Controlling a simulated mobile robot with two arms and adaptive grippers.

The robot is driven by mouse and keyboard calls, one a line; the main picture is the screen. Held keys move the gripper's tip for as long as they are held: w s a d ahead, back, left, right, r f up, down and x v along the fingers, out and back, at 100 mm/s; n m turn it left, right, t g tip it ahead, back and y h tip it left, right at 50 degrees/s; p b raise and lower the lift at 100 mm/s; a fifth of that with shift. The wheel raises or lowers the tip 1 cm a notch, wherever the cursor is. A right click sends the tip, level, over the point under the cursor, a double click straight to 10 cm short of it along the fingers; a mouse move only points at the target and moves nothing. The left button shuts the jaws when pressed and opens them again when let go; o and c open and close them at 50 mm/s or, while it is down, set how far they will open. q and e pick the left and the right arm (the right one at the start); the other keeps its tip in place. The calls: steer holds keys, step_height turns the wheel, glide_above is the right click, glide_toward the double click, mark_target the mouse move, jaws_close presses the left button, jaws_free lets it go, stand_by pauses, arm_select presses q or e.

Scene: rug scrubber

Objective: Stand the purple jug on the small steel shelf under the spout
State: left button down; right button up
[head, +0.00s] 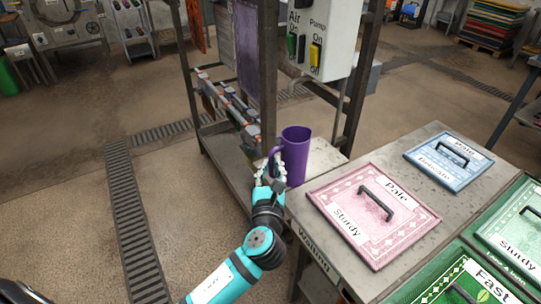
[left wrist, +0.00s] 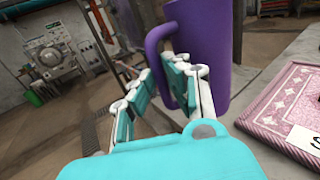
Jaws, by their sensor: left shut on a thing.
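The purple jug (head: 296,150) is upright beside the steel frame, left of the pink panel. My left gripper (head: 269,170) is shut on its handle, on the jug's left side. In the left wrist view the jug (left wrist: 208,50) stands past the fingers (left wrist: 172,82), with its handle between them. A pale steel surface (head: 326,153) shows behind the jug; I cannot tell whether it is the small shelf. The jug's base is partly hidden, so contact below it is unclear. I cannot make out a spout. My right gripper is out of view.
A control box (head: 327,40) with green and yellow switches hangs on the frame above the jug. A dark post (head: 268,75) rises just behind it. The worktop to the right holds pink (head: 372,214) and blue (head: 448,160) handled panels. Open floor lies left.

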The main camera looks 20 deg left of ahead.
arm_select(q)
steer(key=shift+w+a+f+b, duration=0.15)
steer(key=shift+w+a+f, duration=0.65)
steer(key=shift+w, duration=0.65)
steer(key=shift+w+a+f+b, duration=0.1)
steer(key=shift+w+a+f, duration=0.65)
steer(key=shift+w, duration=0.65)
steer(key=shift+w+a+f+b, duration=0.15)
steer(key=shift+w+a+f, duration=0.65)
steer(key=shift+w, duration=0.65)
steer(key=shift+f, duration=0.1)
steer(key=c, duration=1.4)
jaws_free()
steer(key=shift+o, duration=0.2)
